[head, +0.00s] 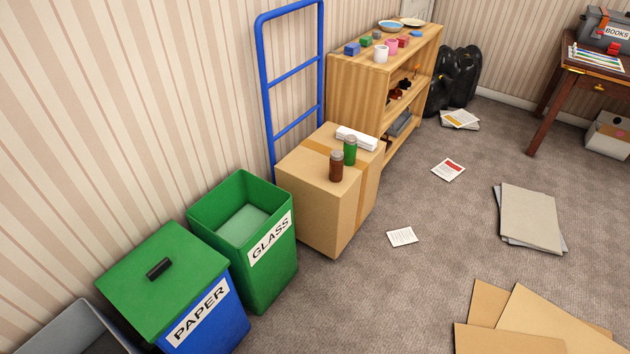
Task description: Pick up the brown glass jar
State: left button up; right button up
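The brown glass jar (336,167) stands upright on top of a cardboard box (310,196), near the box's front edge. It has a greyish lid. A green jar (350,151) with a similar lid stands just behind it to the right, close to it. A white bundle (357,138) lies behind the jars on the same box top. Neither of my grippers shows in the head view.
An open green bin marked GLASS (272,284) stands left of the box, with a lidded blue PAPER bin (215,318) nearer. A blue hand truck (264,95) and wooden shelf (357,90) stand behind. Papers and cardboard sheets (540,318) lie on the carpet; floor before the box is mostly clear.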

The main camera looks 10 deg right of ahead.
aim_at(336, 161)
jog(key=i+l+u, duration=0.25)
jog(key=i+l, duration=0.2)
jog(key=l, duration=0.25)
jog(key=i+l+u, duration=0.15)
jog(key=l, duration=0.2)
jog(key=i+l+u, duration=0.1)
jog(key=l, duration=0.3)
jog(key=i+l+u, duration=0.15)
jog(key=i+l, duration=0.15)
jog(key=l, duration=0.1)
